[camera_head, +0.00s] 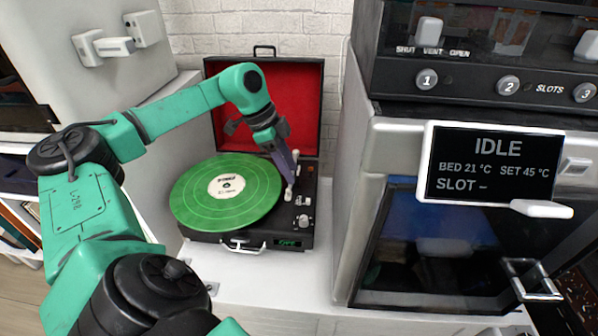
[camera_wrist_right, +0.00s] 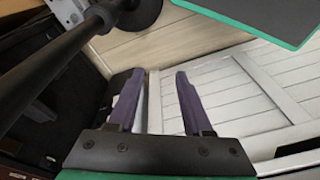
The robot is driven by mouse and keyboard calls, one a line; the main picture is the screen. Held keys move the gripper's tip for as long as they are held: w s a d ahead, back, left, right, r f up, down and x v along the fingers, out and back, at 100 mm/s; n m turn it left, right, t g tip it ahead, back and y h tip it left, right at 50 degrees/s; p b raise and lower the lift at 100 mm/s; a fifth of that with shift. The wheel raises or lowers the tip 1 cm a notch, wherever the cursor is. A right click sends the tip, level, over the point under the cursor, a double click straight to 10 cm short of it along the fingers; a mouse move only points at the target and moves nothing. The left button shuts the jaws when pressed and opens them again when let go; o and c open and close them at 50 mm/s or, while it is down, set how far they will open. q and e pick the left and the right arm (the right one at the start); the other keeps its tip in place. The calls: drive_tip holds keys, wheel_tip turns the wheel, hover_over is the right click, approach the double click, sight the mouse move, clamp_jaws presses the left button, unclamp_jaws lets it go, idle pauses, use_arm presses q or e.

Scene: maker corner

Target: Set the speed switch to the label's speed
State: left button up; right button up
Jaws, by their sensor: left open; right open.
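A record player (camera_head: 256,236) in an open case with a red-lined lid stands on the white counter. A green record (camera_head: 229,190) with a white label (camera_head: 227,185) lies on its platter; the label's print is too small to read. My left gripper (camera_head: 291,186) is open, its purple fingers pointing down over the right side of the deck by the tonearm (camera_head: 290,193). Small knobs (camera_head: 304,220) sit at the deck's front right; I cannot tell which is the speed switch or its setting. My right gripper (camera_wrist_right: 154,75) is open and empty, away from the player.
A machine with a screen (camera_head: 491,165) reading IDLE and a dark door (camera_head: 430,250) stands right of the player. A white cabinet (camera_head: 80,20) is at the left. The counter (camera_head: 275,280) in front of the player is clear. White panelling (camera_wrist_right: 232,90) lies beyond my right gripper.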

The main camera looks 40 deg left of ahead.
use_arm(q)
drive_tip(key=v, duration=0.4)
drive_tip(key=shift+r+p, duration=0.15)
drive_tip(key=shift+p, duration=0.2)
use_arm(e)
drive_tip(key=f, duration=0.3)
drive_tip(key=shift+w+d, duration=0.1)
drive_tip(key=shift+w, duration=0.15)
